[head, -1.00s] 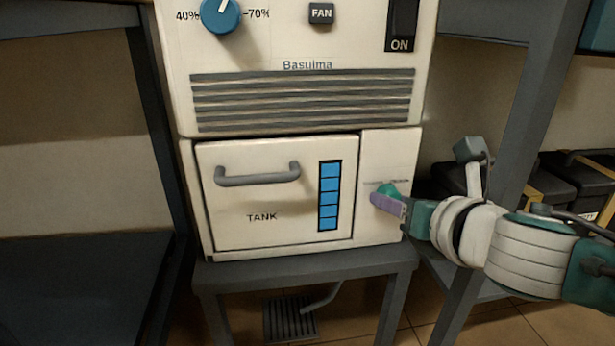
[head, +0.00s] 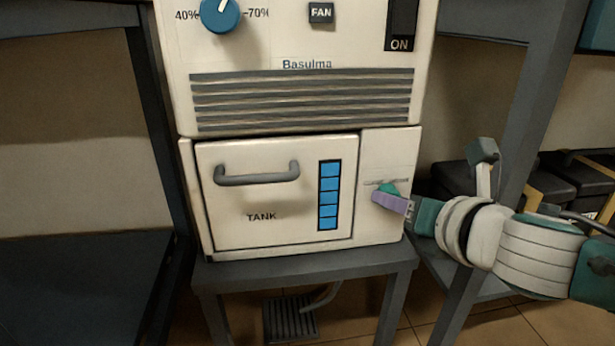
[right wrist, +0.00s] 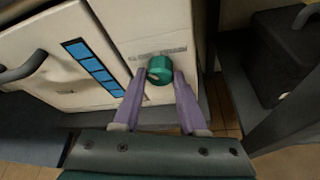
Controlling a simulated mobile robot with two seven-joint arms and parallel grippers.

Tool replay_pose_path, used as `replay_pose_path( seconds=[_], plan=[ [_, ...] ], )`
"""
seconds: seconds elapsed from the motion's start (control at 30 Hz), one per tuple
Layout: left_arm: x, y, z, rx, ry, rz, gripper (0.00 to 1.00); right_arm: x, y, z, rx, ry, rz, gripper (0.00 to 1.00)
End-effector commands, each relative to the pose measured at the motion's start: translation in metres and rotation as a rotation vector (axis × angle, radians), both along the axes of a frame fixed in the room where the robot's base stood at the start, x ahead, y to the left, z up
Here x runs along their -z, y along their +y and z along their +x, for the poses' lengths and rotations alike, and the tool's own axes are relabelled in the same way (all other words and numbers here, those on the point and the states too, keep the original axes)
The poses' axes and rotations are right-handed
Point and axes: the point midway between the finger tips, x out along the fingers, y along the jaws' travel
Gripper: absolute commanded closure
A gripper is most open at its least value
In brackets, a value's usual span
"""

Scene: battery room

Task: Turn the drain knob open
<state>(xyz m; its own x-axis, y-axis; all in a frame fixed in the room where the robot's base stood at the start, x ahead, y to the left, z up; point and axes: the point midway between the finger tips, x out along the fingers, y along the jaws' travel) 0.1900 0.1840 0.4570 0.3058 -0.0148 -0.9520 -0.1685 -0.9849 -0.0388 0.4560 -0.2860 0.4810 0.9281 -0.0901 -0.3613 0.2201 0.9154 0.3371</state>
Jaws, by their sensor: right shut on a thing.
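The drain knob (head: 388,188) is a small green knob on the lower right panel of the white dehumidifier (head: 290,144). In the right wrist view the knob (right wrist: 159,69) sits between the purple fingers of my right gripper (right wrist: 160,82), which are shut on it from both sides. In the head view my right gripper (head: 391,201) reaches in from the right, and its fingers partly cover the knob. A pale pointer mark shows on the knob's left side in the wrist view. Small lettering above the knob is too blurred to read. My left gripper is not in view.
The tank door with its grey handle (head: 257,179) and blue level bar (head: 330,196) is left of the knob. The unit stands on a grey stand (head: 310,268) over a floor drain (head: 290,318). Dark shelf posts (head: 510,150) and black batteries (head: 570,180) are on the right.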

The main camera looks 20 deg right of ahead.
Motion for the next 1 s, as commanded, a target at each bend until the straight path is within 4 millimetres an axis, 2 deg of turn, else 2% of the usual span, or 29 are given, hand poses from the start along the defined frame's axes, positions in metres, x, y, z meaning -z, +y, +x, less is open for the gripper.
replay_pose_path(
  seconds=[0.37,1.0],
  plan=[
    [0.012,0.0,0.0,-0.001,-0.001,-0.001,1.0,0.003,-0.002,0.0,0.002,-0.079,0.322,1.0],
    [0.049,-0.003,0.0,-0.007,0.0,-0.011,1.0,0.007,-0.004,-0.001,0.002,-0.222,0.916,1.0]
  ],
)
